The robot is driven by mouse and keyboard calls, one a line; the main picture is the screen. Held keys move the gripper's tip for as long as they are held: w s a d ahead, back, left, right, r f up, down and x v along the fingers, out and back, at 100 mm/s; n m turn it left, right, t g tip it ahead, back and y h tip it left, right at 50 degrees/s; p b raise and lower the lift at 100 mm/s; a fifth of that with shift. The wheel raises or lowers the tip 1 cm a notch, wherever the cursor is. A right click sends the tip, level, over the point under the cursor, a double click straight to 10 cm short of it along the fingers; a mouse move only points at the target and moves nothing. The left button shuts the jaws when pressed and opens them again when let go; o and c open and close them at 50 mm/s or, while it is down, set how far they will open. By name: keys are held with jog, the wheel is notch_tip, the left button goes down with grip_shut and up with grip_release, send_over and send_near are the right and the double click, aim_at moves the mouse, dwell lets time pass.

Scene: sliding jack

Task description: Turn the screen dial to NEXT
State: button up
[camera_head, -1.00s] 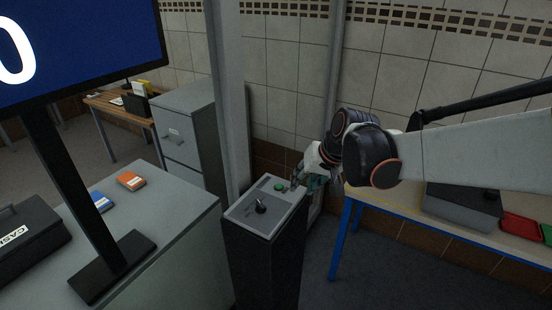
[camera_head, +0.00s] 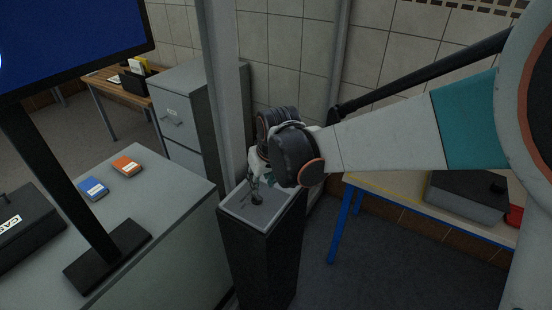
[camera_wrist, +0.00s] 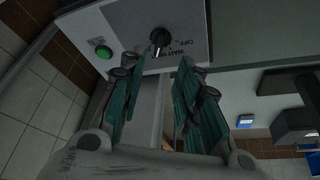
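The screen dial is a black knob (camera_wrist: 159,37) on a light panel at the top of a dark pedestal (camera_head: 262,245). In the wrist view its panel carries printed words, among them OFF and WAIT; NEXT cannot be made out. In the head view the knob (camera_head: 257,196) shows just below my gripper (camera_head: 254,183). In the wrist view my gripper (camera_wrist: 153,75) has its two teal-padded fingers spread apart with nothing between them. The knob lies just beyond the fingertips, apart from them as far as I can tell. A green button (camera_wrist: 104,52) sits left of the knob.
A grey desk (camera_head: 180,215) with a blue-screened monitor (camera_head: 75,40) and orange (camera_head: 126,166) and blue boxes stands left of the pedestal. A filing cabinet (camera_head: 180,115) is behind. A table with blue legs (camera_head: 341,225) stands to the right.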

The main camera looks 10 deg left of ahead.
aim_at(257, 195)
jog(key=b+x, duration=0.5)
jog(key=x, duration=0.5)
jog(key=shift+w+f, duration=0.25)
grip_shut()
